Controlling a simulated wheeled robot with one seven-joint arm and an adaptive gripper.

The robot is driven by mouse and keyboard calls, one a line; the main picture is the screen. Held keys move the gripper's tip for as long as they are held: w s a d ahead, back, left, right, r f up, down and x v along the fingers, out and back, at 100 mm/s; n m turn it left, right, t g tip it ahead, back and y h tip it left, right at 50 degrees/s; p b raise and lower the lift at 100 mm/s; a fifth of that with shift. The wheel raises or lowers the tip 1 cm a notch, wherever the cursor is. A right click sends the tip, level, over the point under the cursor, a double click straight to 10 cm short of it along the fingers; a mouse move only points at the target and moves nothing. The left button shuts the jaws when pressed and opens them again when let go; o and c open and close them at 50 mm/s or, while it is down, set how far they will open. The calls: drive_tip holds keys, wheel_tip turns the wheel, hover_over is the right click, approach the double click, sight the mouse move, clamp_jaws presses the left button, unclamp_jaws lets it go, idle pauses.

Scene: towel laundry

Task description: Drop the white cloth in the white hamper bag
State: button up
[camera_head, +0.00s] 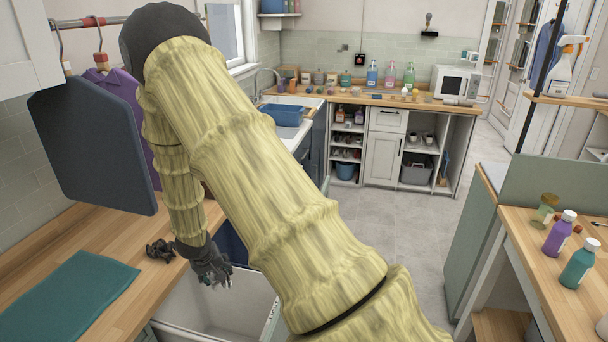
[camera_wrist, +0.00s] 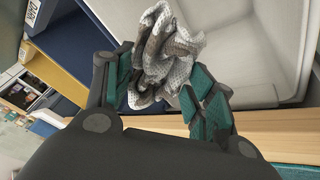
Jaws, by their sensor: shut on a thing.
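My gripper (camera_head: 212,272) hangs low beside the wooden counter, over the opening of the white hamper (camera_head: 238,303). In the wrist view, the two teal-padded fingers (camera_wrist: 160,78) are shut on the crumpled white cloth (camera_wrist: 166,50), which has grey patches. The cloth bunches up between and beyond the fingertips. The pale interior of the hamper also shows behind it in the wrist view (camera_wrist: 262,45). In the head view the cloth is mostly hidden by my gripper, and my arm covers part of the hamper's right side.
A teal towel (camera_head: 72,298) and a small dark object (camera_head: 160,250) lie on the wooden counter (camera_head: 130,308) at left. A dark board (camera_head: 95,145) and a purple shirt (camera_head: 125,95) hang above it. Bottles (camera_head: 577,262) stand on the right table. Grey floor (camera_head: 412,225) is clear.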

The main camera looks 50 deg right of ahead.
drive_tip(key=shift+f, duration=0.65)
drive_tip(key=o, duration=1.1)
drive_tip(key=shift+a+r, duration=0.1)
drive_tip(key=v, duration=1.1)
drive_tip(key=shift+s+a+r, duration=0.1)
drive_tip(key=shift+a+r, duration=0.05)
drive_tip(key=shift+r, duration=0.15)
drive_tip(key=shift+f, duration=0.1)
